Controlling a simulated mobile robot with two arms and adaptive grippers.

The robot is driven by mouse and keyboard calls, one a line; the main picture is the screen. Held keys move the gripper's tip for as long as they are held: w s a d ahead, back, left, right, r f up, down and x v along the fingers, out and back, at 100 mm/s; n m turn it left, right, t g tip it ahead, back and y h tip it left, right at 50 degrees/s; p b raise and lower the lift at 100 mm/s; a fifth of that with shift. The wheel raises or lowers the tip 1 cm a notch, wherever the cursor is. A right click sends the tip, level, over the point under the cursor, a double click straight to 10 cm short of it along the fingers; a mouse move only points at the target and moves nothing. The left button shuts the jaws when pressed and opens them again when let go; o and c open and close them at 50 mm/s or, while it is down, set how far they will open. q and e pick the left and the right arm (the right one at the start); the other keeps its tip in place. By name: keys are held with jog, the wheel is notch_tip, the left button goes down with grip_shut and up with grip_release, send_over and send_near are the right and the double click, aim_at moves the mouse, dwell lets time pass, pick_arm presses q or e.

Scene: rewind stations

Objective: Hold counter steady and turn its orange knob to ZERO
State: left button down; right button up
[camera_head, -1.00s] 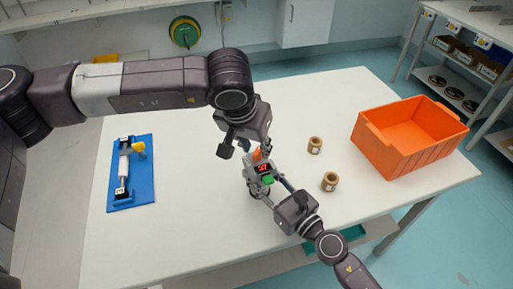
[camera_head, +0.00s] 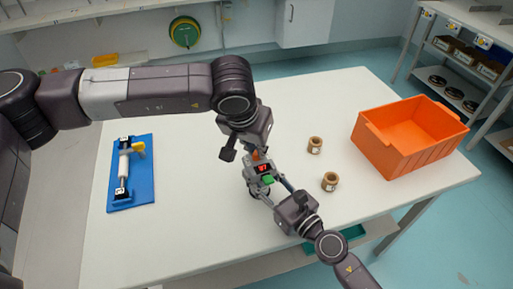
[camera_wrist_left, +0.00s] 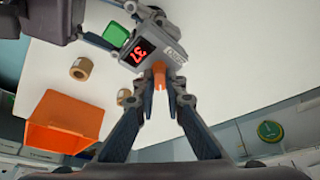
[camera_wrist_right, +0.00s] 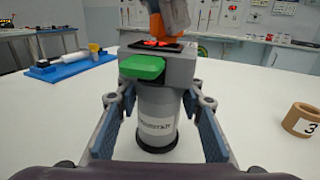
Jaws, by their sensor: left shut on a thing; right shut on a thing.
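The counter (camera_head: 263,172) stands upright on the table, a grey block on a cylinder with a red-lit display and green button. Its orange knob (camera_wrist_left: 160,74) is on one side of the block. The left wrist view shows the display (camera_wrist_left: 144,51) rotated; it seems to read 37. My left gripper (camera_wrist_left: 161,92) is shut on the knob, one finger on each side. My right gripper (camera_wrist_right: 157,112) is shut on the cylindrical body (camera_wrist_right: 158,112) below the green button (camera_wrist_right: 142,67). In the head view, my left gripper partly hides the knob.
An orange crate (camera_head: 398,160) stands at the table's right. Two small brown rolls (camera_head: 330,181) (camera_head: 315,145) lie between it and the counter. A blue board (camera_head: 145,180) with a white roller and yellow part lies at the left. The table (camera_head: 180,240) is otherwise bare around them.

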pick_arm(q)
jog(key=n, duration=0.2)
jog(key=n+y, duration=0.1)
jog(key=n, duration=0.1)
jog(key=shift+d+t, duration=0.2)
jog(key=shift+t, duration=0.1)
jog(key=n+y, duration=0.2)
jog(key=n, duration=0.2)
jog(key=shift+d+n, duration=0.1)
jog(key=shift+n, duration=0.2)
jog(key=n+y, duration=0.1)
jog(key=n, duration=0.1)
jog(key=n+g, duration=0.1)
jog(key=n, duration=0.1)
jog(key=shift+w+r+y, duration=0.1)
jog(key=shift+w+y, duration=0.05)
jog(key=shift+y, duration=0.25)
jog(key=n+g, duration=0.1)
jog(key=n, duration=0.1)
jog(key=n+y, duration=0.1)
jog(key=n, duration=0.2)
jog(key=shift+w+d+g, duration=0.1)
jog(key=shift+g, duration=0.3)
jog(key=shift+n, duration=0.3)
jog(key=c, duration=2)
grip_release()
